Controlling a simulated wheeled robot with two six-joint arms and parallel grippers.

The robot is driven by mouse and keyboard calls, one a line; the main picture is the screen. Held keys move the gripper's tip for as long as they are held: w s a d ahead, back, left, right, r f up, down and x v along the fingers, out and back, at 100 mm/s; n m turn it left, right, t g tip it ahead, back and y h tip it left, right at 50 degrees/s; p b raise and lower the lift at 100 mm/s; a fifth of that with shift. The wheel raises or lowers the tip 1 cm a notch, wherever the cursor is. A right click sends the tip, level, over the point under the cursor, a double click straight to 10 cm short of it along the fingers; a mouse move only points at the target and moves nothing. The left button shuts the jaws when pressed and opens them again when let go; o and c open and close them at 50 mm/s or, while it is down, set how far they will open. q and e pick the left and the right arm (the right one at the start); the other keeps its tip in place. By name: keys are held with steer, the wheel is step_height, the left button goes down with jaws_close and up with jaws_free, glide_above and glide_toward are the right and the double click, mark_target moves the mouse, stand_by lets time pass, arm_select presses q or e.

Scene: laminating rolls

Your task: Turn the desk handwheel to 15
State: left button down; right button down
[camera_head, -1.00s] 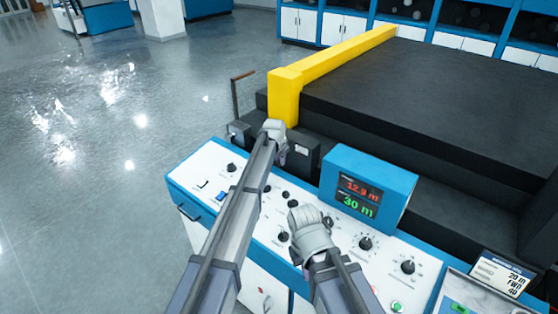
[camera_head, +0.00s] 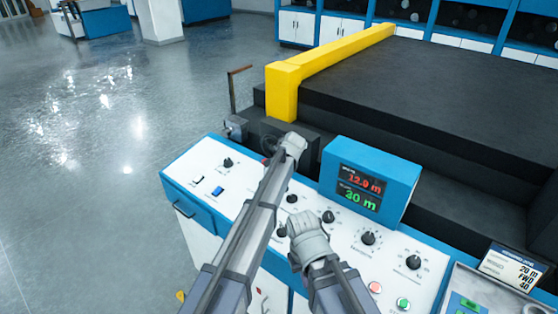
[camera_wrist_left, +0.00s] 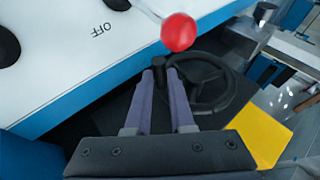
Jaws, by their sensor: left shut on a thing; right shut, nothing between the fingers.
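The black handwheel (camera_wrist_left: 233,88) shows behind my left fingers in the left wrist view, with its rim and spokes partly covered. A red ball knob (camera_wrist_left: 178,32) sits just past the left fingertips. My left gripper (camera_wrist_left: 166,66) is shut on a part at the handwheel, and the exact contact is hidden. In the head view my left gripper (camera_head: 293,150) is at the desk's back edge, below the yellow beam. The blue display box (camera_head: 372,180) has a red number that looks like 12.9 m and a green 30 m. My right gripper (camera_head: 308,232) is shut and empty above the panel.
The white control panel (camera_head: 205,185) carries several black knobs, a blue switch and red and green buttons. A yellow beam (camera_head: 283,92) and dark machine bed (camera_head: 420,90) lie behind it. A label card (camera_head: 512,268) stands at right. Open floor lies left.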

arm_select(q)
steer(key=c, duration=0.8)
jaws_free()
steer(key=shift+s+r, duration=0.1)
steer(key=p+v, duration=0.5)
steer(key=v, duration=0.2)
steer(key=shift+s+r+p, duration=0.2)
steer(key=shift+p, duration=0.2)
steer(key=shift+w, duration=0.1)
